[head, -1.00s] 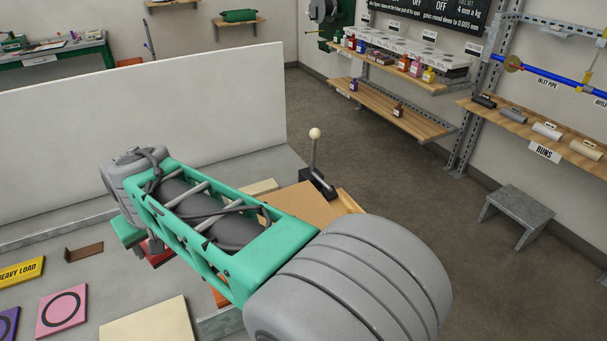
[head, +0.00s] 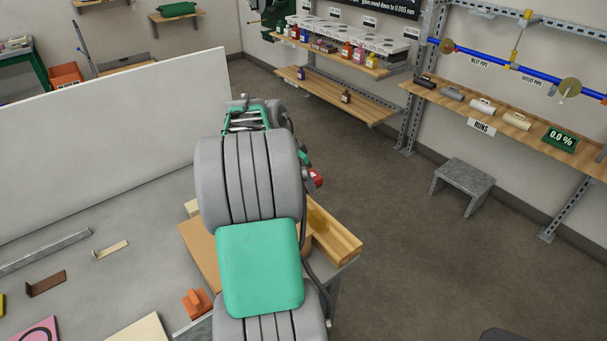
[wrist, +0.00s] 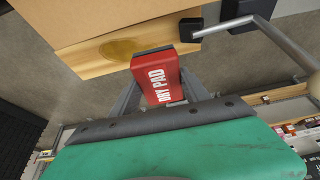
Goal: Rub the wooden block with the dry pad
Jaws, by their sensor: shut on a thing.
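The red dry pad (wrist: 158,80), with white lettering and a dark far edge, is held between the grey fingers of my gripper (wrist: 160,92) in the wrist view. The gripper is shut on it. The wooden block (wrist: 95,62) lies just beyond the pad and has a darker yellow-brown oval patch on it. The pad's dark edge overlaps the block in the picture; I cannot tell whether they touch. In the head view the wooden block (head: 338,236) sits at the bench's right edge. A red part, likely the pad (head: 315,179), shows beside my arm, which hides the fingers.
A tan board (head: 198,258) lies left of the block, partly under my arm. A grey lever rod (wrist: 280,42) stands close right of the pad. An orange handled piece (head: 197,303) is on the bench. A grey step stool (head: 464,180) stands on open floor.

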